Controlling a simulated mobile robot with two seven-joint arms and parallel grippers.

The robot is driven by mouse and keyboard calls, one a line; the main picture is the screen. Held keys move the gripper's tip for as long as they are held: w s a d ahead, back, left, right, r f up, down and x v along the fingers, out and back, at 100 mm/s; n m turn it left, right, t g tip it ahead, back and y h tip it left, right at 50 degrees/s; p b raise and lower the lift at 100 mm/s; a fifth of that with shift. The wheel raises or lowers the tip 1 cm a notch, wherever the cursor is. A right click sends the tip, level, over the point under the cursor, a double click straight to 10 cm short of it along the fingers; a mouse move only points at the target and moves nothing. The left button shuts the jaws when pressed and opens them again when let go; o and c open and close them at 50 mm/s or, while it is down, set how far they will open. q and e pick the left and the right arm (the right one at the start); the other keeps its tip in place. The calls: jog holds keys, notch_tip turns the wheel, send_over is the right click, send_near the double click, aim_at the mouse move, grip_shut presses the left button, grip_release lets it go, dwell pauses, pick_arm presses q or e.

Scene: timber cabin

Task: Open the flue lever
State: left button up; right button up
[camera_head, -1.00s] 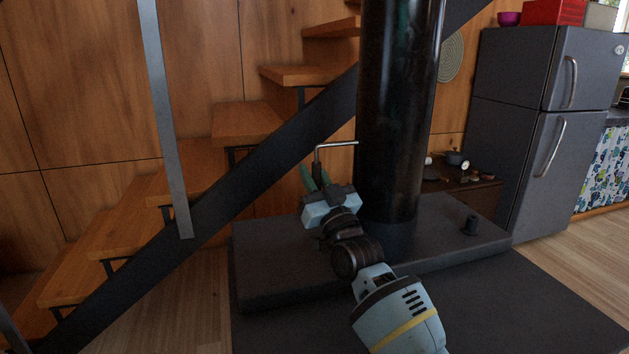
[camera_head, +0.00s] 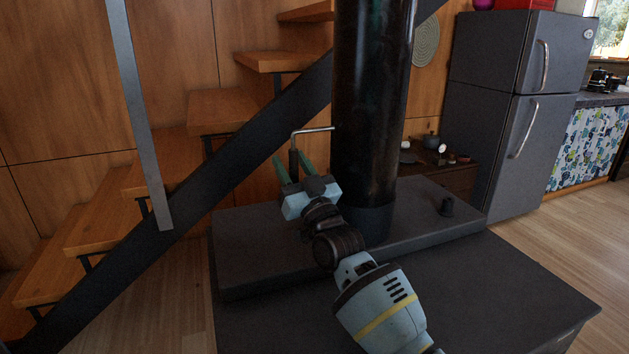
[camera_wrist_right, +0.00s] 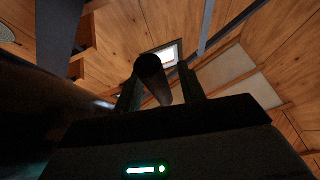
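The flue lever (camera_head: 312,130) is a thin metal rod coming out to the left of the black flue pipe (camera_head: 372,95). It bends down into a dark grip (camera_head: 294,161). My right gripper (camera_head: 292,160) is open, with its green fingers spread on either side of the grip. In the right wrist view the dark round grip (camera_wrist_right: 151,75) stands between the two fingers (camera_wrist_right: 160,88), with a visible gap at least on the right side. Whether the left finger touches it is hard to tell. My left gripper is not in view.
The pipe rises from a dark raised block (camera_head: 270,245), close to the right of my gripper. A wooden staircase with a dark sloping beam (camera_head: 240,145) is behind. A grey fridge (camera_head: 505,110) stands at right.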

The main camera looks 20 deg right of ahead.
jog(key=s+d+p, duration=0.3)
jog(key=s+p, duration=0.5)
jog(key=s, duration=0.5)
jog(key=shift+s+f, duration=0.2)
jog(key=shift+f, duration=0.25)
jog(key=shift+s+d+f, duration=0.1)
